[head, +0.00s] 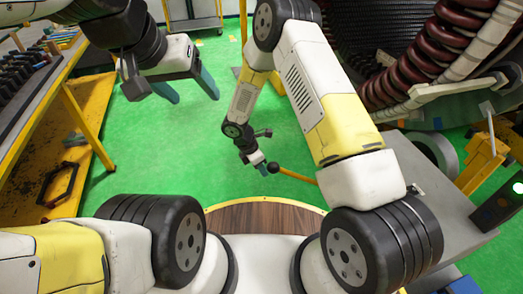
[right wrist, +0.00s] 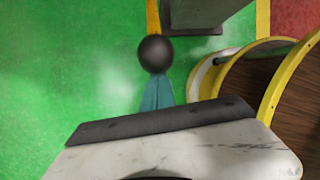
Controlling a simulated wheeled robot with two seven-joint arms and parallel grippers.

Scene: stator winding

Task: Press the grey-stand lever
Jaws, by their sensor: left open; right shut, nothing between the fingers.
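The lever is a yellow rod with a black ball knob (head: 273,167); the rod runs right toward the grey stand (head: 440,195) and passes out of sight behind my right arm. The knob (right wrist: 154,52) also shows in the right wrist view, just beyond the fingertips. My right gripper (head: 261,168) is shut and empty, with its teal fingers right beside the knob on its left. Its fingers (right wrist: 157,88) line up with the knob in the wrist view; I cannot tell whether they touch. My left gripper (head: 190,88) is open and empty, high at the upper left, far from the lever.
A yellow workbench (head: 75,115) with dark parts stands at the left. A large machine with dark red coils (head: 425,60) fills the upper right. A dark box with a green light (head: 500,205) is at the right edge. Green floor (head: 160,150) is clear in the middle.

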